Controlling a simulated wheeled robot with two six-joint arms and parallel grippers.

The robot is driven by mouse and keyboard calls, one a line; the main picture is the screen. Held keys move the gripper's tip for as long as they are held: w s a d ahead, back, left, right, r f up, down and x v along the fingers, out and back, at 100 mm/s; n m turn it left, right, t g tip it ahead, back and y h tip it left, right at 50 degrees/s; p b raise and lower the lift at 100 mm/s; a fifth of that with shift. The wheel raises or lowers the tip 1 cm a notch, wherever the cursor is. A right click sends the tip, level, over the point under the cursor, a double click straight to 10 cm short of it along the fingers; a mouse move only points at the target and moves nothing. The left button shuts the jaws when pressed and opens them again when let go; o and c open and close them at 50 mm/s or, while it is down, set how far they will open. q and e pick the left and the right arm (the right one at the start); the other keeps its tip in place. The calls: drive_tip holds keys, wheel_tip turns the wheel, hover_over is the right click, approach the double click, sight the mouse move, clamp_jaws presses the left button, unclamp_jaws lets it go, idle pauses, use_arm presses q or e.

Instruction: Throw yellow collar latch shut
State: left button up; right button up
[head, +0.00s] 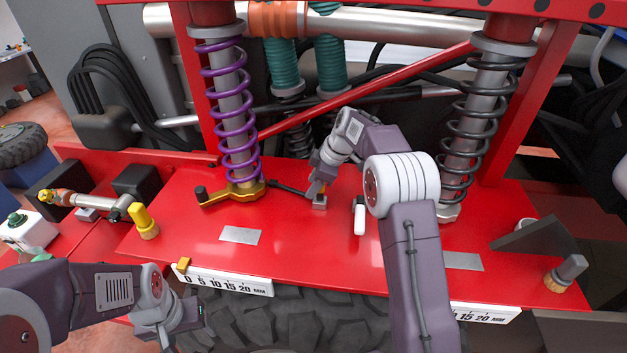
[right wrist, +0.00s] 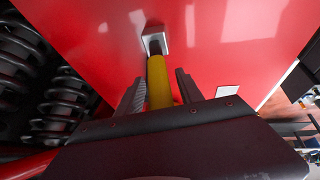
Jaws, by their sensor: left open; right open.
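A yellow collar (head: 235,192) with a black-ended arm sits at the foot of the purple spring (head: 232,110) on the red deck. To its right a yellow lever (right wrist: 159,82) stands on a small grey block (right wrist: 154,40); the block also shows in the head view (head: 319,203). My right gripper (head: 319,190) is at this lever, which the arm partly hides in the head view. In the right wrist view, the right gripper (right wrist: 158,88) is open, with the lever between its two dark fingers. My left gripper (head: 190,318) is open and empty near the tyre, low at the left.
A white-handled part (head: 359,215) stands right of the grey block. A black spring (head: 473,110) rises behind my right arm. A yellow knob (head: 145,222) stands at left. Scale plates (head: 222,281) line the front edge above the tyre (head: 300,315).

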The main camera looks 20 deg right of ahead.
drive_tip(key=shift+s+d+r, duration=0.2)
drive_tip(key=shift+s+d, duration=0.3)
drive_tip(key=shift+c, duration=0.6)
drive_tip(key=c, duration=0.6)
clamp_jaws()
drive_tip(key=shift+a, duration=0.1)
drive_tip(key=shift+f, duration=0.15)
